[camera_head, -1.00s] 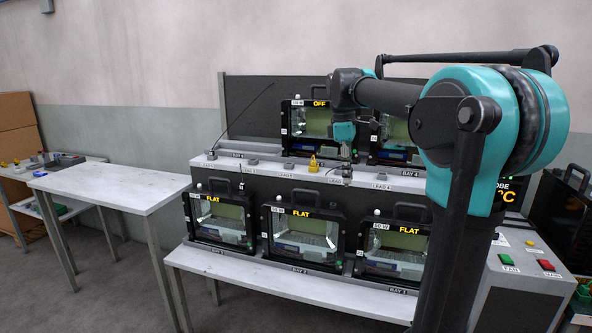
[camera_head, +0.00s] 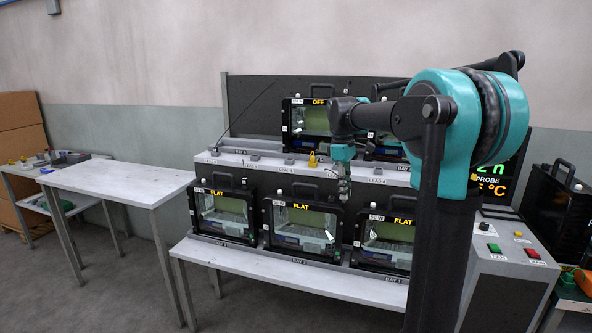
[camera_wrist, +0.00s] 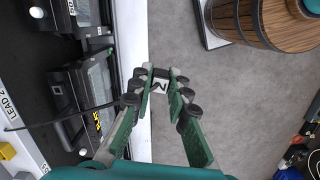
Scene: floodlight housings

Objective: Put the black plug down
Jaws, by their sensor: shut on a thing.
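My gripper (camera_head: 343,190) hangs in front of the rack, between the middle and right lower housings. In the wrist view my gripper (camera_wrist: 160,76) is closed on a small dark piece with a white marked tag, which I take as the black plug (camera_wrist: 159,87). Its body is mostly hidden by the fingers. A black cable (camera_wrist: 45,122) runs from the left toward the fingers. Below the fingers the wrist view shows the white bench edge (camera_wrist: 133,30) and grey floor. The plug is too small to make out in the head view.
Lower housings reading FLAT (camera_head: 301,224) stand on the bench; one above reads OFF (camera_head: 312,118). A yellow plug (camera_head: 313,160) stands on the lead shelf (camera_head: 270,165). A white table (camera_head: 120,180) at left is clear.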

